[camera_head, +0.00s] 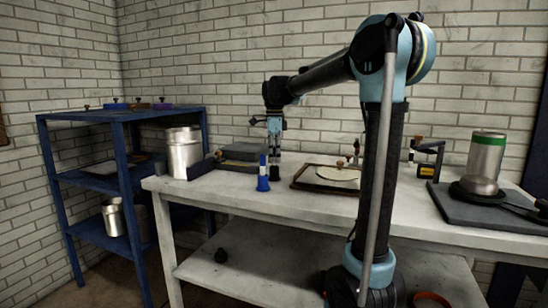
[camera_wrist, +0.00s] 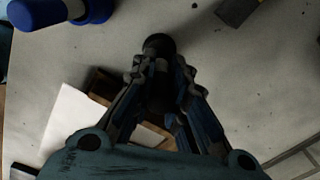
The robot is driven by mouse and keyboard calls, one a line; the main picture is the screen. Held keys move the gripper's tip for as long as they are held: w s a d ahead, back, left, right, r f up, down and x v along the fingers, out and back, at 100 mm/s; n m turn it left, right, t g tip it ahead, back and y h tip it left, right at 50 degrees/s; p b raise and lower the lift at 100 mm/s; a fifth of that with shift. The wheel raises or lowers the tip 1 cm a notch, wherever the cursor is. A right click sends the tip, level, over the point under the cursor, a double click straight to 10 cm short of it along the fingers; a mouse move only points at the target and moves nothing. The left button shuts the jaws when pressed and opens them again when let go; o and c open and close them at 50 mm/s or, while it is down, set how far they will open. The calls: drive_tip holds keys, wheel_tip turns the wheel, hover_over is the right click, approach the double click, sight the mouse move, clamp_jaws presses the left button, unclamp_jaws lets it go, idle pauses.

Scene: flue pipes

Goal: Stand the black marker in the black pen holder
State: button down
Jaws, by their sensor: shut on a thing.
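My gripper (camera_head: 275,146) points down over the table, right of the blue stand. In the wrist view its fingers (camera_wrist: 160,82) are closed around a slim dark upright thing, which looks like the black marker (camera_wrist: 160,66) with a pale band. A round black piece (camera_wrist: 157,43) shows at its far end, apparently the black pen holder; a dark shape (camera_head: 275,173) also shows below the fingers in the head view. Whether the marker sits inside the holder or only above it I cannot tell. The fingers hide much of both.
A blue holder with a blue and white marker (camera_head: 263,174) stands close left, also in the wrist view (camera_wrist: 40,12). A framed tray (camera_head: 300,183) lies right of the gripper. A metal canister (camera_head: 184,155) and grey boxes (camera_head: 243,155) stand left. The front tabletop is clear.

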drive_tip(key=shift+f, duration=0.3)
drive_tip(key=c, duration=1.5)
unclamp_jaws()
drive_tip(key=shift+r, duration=0.1)
wheel_tip(320, 180, up, 12)
drive_tip(key=shift+f, duration=0.15)
